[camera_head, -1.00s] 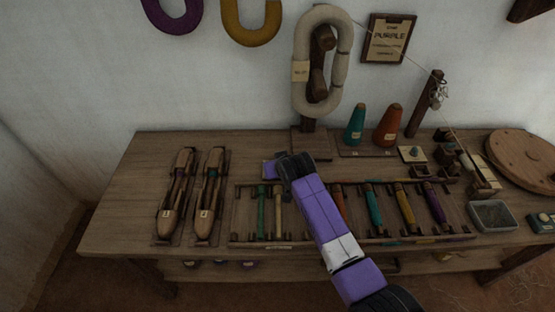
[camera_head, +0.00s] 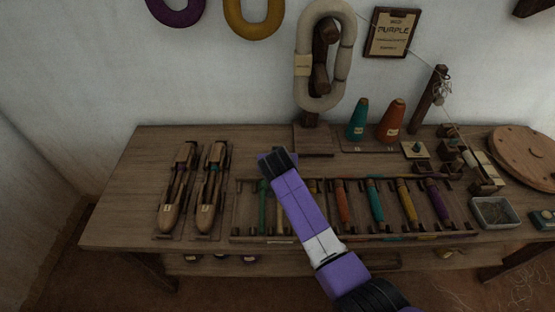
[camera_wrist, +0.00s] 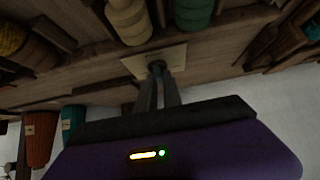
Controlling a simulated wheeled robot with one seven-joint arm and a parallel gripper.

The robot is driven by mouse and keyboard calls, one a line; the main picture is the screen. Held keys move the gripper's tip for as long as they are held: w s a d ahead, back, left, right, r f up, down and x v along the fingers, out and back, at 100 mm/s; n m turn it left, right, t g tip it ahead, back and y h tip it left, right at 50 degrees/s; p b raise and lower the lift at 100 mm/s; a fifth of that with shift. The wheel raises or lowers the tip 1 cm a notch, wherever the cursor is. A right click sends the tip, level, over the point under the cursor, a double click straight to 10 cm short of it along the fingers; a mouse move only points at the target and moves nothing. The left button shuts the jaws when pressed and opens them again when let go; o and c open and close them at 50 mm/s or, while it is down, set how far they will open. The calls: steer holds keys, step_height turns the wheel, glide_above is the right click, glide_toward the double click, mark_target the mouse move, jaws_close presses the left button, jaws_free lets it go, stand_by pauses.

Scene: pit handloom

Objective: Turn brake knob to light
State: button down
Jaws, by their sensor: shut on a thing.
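In the wrist view a small dark knob (camera_wrist: 156,66) stands on a pale square plate (camera_wrist: 143,62) on the bench top. My gripper (camera_wrist: 157,74) is shut on this knob, its two fingers close together and pointing at the plate. In the head view my gripper (camera_head: 275,158) is over the back of the bench, behind the green bobbin, and it hides the knob and plate there. Any marks on the plate are too blurred to read, and the knob's setting cannot be told.
A rack with several coloured bobbins (camera_head: 375,203) lies just in front. Two wooden shuttles (camera_head: 207,205) lie left. The back-left bench top is clear.

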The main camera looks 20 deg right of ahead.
steer(key=c, duration=1.5)
jaws_free()
steer(key=shift+s+r, duration=0.1)
steer(key=p+v, duration=0.1)
steer(key=v, duration=0.6)
steer(key=shift+s+r, duration=0.2)
steer(key=shift+a, duration=0.15)
